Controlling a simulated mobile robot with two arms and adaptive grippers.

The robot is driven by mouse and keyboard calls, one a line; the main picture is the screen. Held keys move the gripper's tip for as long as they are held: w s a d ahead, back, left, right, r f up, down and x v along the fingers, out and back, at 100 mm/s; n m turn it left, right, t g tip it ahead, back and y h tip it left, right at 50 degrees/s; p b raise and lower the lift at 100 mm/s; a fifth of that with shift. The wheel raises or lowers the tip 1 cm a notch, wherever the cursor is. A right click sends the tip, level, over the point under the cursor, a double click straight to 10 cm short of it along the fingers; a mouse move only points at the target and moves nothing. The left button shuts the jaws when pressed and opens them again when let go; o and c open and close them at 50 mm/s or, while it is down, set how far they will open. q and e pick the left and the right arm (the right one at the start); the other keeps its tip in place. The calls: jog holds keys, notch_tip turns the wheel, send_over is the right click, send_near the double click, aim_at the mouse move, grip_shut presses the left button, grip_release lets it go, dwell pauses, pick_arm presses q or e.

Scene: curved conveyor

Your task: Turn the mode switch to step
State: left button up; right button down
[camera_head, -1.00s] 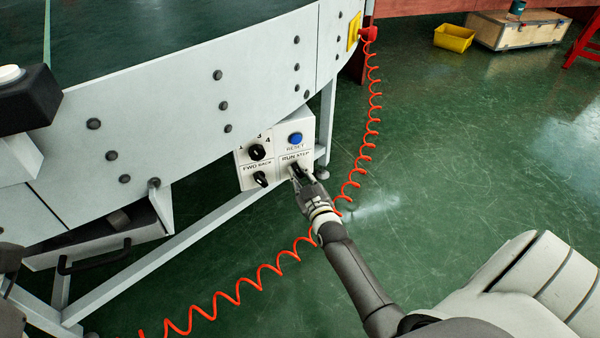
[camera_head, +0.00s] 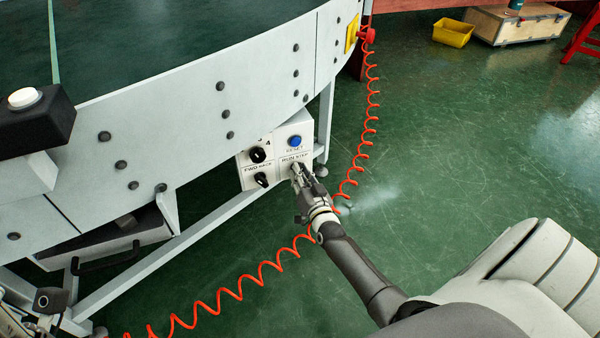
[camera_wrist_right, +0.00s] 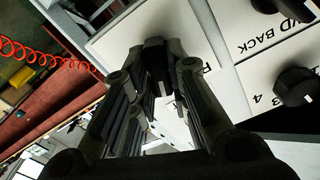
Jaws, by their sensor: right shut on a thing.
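The white control box (camera_head: 309,133) hangs under the conveyor's curved side panel. Its lower right face carries the RUN STEP label, with the mode switch below it. My right gripper (camera_head: 297,172) is at that switch and its fingers mostly hide it in the head view. In the right wrist view the dark mode switch knob (camera_wrist_right: 154,46) sits between the fingertips, and the right gripper (camera_wrist_right: 157,78) is shut on it. Which way the knob points cannot be made out. Part of my left arm shows at the lower left edge; its fingers are not clear.
A blue RESET button (camera_head: 295,141) sits above the switch. Two black knobs, the upper (camera_head: 257,155) and the FWD BACK one (camera_head: 261,179), are just left. A coiled red cable (camera_head: 353,172) hangs close to my right arm. Open green floor lies to the right.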

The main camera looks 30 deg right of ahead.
jog(key=shift+m, duration=1)
jog(key=c, duration=1.4)
grip_release()
jog(key=shift+s, duration=0.15)
jog(key=v, duration=1.1)
jog(key=shift+s+a, duration=0.2)
jog(key=shift+s, duration=0.2)
